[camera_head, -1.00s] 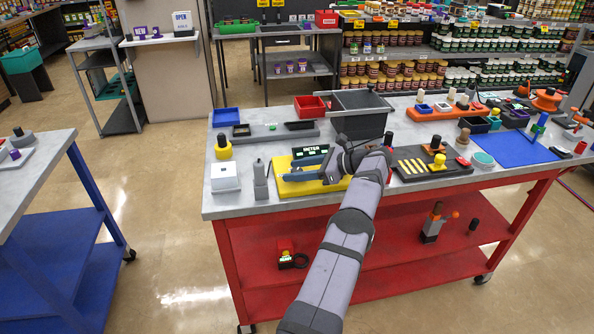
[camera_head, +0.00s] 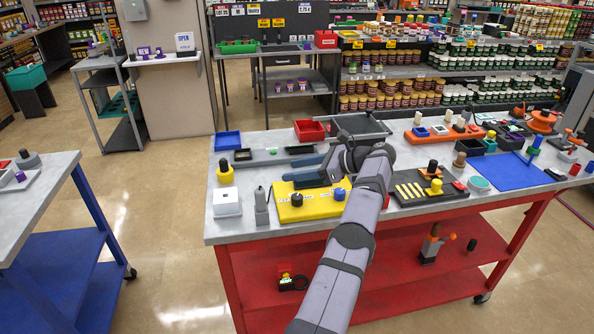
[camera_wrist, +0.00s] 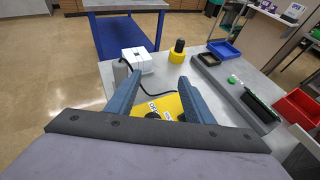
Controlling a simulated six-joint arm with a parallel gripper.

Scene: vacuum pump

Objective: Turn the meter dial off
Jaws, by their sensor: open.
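A yellow panel (camera_head: 312,213) lies on the table with white labels on it. A black knob (camera_head: 297,200) and a blue knob (camera_head: 340,194) stand near its front edge. My gripper (camera_head: 298,171) is open and empty above the panel's back part, its blue fingers pointing left. My gripper hides the METER display in the head view. In the wrist view the open fingers (camera_wrist: 159,77) stand on either side of part of the yellow panel (camera_wrist: 165,106). A dark round part and white labels show there, partly cut off by the gripper body.
A white box (camera_head: 227,203), a grey bottle-like item (camera_head: 261,208) and a yellow knob with a black top (camera_head: 224,173) stand left of the panel. A dark tray with yellow bars (camera_head: 424,189) lies to the right. A grey bin (camera_head: 362,125) and a red bin (camera_head: 309,130) stand behind.

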